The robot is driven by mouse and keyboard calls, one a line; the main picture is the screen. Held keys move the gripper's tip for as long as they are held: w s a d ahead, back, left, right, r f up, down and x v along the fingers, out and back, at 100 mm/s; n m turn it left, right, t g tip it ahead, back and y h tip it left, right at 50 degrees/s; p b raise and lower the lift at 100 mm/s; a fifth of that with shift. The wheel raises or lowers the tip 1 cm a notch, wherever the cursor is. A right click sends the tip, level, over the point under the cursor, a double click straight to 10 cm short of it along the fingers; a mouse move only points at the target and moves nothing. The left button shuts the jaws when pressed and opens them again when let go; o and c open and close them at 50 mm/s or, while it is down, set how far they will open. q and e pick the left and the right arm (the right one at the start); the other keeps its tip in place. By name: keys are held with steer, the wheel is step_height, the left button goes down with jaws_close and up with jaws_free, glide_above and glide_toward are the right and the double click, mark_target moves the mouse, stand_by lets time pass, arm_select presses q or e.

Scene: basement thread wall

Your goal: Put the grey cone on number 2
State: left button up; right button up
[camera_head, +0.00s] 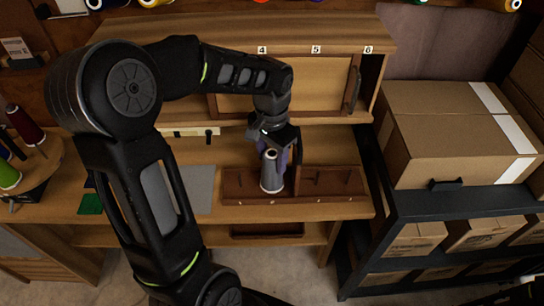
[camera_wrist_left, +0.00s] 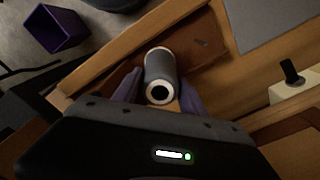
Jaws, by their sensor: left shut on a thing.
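The grey cone (camera_head: 271,171) stands roughly upright between the fingers of my left gripper (camera_head: 272,152), over the brown peg tray (camera_head: 345,183) on the workbench. In the left wrist view, the cone (camera_wrist_left: 160,75) shows its pale-rimmed open end between the two purple fingers of my left gripper (camera_wrist_left: 160,95), which is shut on it. The tray has thin upright pegs and small marks along its front edge, too small to read surely. The cone and gripper hide part of the tray, and I cannot tell whether the cone sits on a peg. My right gripper is not clearly seen.
A shelf (camera_head: 330,48) labelled 4, 5 and 6 stands behind the tray. A cardboard box (camera_head: 440,130) sits on a dark rack at right. A grey mat (camera_head: 195,188) lies left of the tray. Colored thread cones (camera_head: 25,125) stand far left. A purple bin (camera_wrist_left: 55,30) is below.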

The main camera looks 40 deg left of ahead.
arm_select(q)
steer(key=shift+f, duration=0.15)
steer(key=shift+f, duration=0.15)
steer(key=o, duration=1.3)
steer(key=shift+o, duration=0.2)
step_height(320, 180, up, 8)
steer(key=shift+b, duration=0.35)
steer(key=shift+s+f, duration=0.1)
